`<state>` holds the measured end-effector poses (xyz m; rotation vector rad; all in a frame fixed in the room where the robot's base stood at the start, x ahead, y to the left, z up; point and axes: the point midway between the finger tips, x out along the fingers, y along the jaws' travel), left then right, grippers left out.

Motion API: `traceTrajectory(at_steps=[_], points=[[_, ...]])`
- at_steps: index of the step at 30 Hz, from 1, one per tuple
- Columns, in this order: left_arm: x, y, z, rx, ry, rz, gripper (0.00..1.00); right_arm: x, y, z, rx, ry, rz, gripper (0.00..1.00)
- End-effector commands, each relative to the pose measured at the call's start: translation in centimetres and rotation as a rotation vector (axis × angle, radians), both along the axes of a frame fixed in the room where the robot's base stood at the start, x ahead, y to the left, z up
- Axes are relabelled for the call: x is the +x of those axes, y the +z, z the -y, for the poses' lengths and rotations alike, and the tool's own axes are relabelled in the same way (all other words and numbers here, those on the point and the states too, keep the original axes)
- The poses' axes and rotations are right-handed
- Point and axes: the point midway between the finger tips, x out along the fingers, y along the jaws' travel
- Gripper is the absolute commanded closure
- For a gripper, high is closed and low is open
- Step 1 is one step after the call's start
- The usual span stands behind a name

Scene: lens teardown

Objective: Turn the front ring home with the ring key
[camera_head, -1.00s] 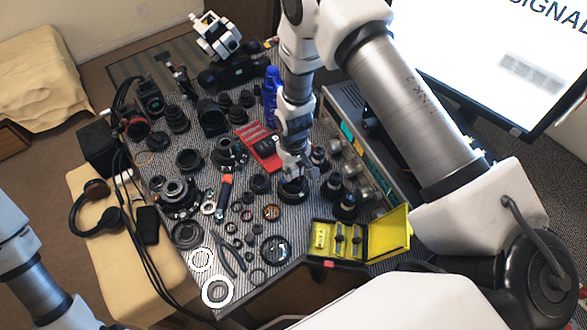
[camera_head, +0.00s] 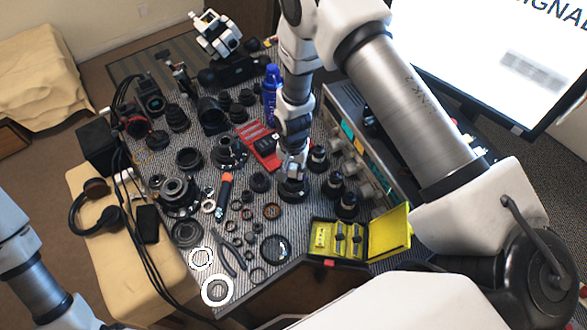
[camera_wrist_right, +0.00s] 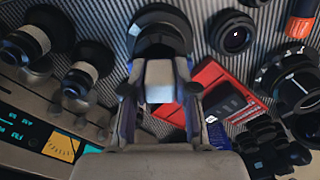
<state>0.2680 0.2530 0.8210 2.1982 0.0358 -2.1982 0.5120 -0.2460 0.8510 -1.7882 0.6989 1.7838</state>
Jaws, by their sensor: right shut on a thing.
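My right gripper (camera_head: 291,172) reaches down from above over a black round lens part (camera_head: 293,190) on the striped mat. In the right wrist view my right gripper (camera_wrist_right: 160,95) is shut on a small pale grey block with bluish sides, which I take to be the ring key (camera_wrist_right: 160,82). The key's far end lies against or just over the dark lens part (camera_wrist_right: 160,30); I cannot tell whether it sits in the front ring. The ring itself is mostly hidden by the gripper and key. My left arm shows at the lower left, its gripper out of frame.
A red tray (camera_head: 262,150) lies just left of the right gripper, and small lenses (camera_head: 318,158) stand close on its right. A yellow open case (camera_head: 385,238) is at the mat's front right. An orange-handled tool (camera_head: 225,185) and several loose rings lie to the left.

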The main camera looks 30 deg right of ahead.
Motion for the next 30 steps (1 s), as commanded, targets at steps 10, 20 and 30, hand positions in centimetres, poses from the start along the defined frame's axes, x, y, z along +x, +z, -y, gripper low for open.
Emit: traceTrajectory(at_steps=[10, 20, 30], points=[[0.0, -0.5, 0.0, 0.000, 0.000, 0.000, 1.00, 0.1, -0.2, -0.1, 0.000, -0.653, -0.002, 1.00], [0.0, 0.4, 0.0, 0.000, 0.000, 0.000, 1.00, 0.1, 1.0, -0.1, 0.000, -0.748, -0.002, 1.00], [0.0, 1.8, 0.0, 0.000, 0.000, 0.000, 1.00, 0.1, 3.0, -0.1, 0.000, -0.747, -0.001, 1.00]])
